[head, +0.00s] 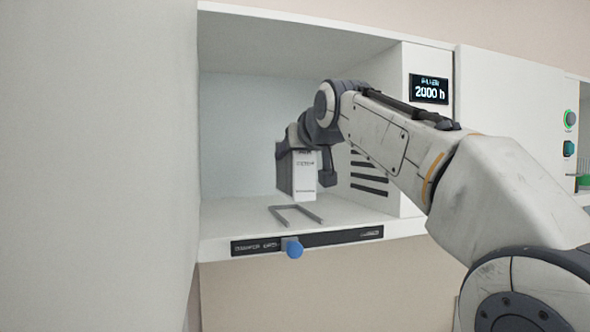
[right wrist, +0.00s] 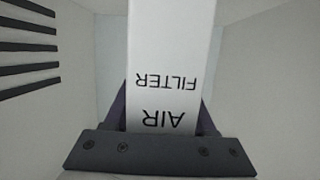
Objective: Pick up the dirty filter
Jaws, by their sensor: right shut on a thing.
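The filter (head: 304,177) is a white upright box with a darker grey side, inside the open bay in the head view. In the right wrist view the filter (right wrist: 172,45) fills the middle, and its white face reads "AIR FILTER" upside down. My right gripper (right wrist: 163,112) is shut on it, one dark finger on each side. In the head view my right gripper (head: 310,150) reaches in from the right. The filter's lower end shows just above and behind a grey U-shaped bracket (head: 318,215); I cannot tell whether they touch. Dirt on the filter is not visible. My left gripper is out of view.
The white bay has a shelf with a dark labelled strip (head: 340,237) and a blue knob (head: 294,249) at its front. A slotted vent (head: 368,175) is on the right wall. A display (head: 429,90) reads "2000 h". A grey wall stands close on the left.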

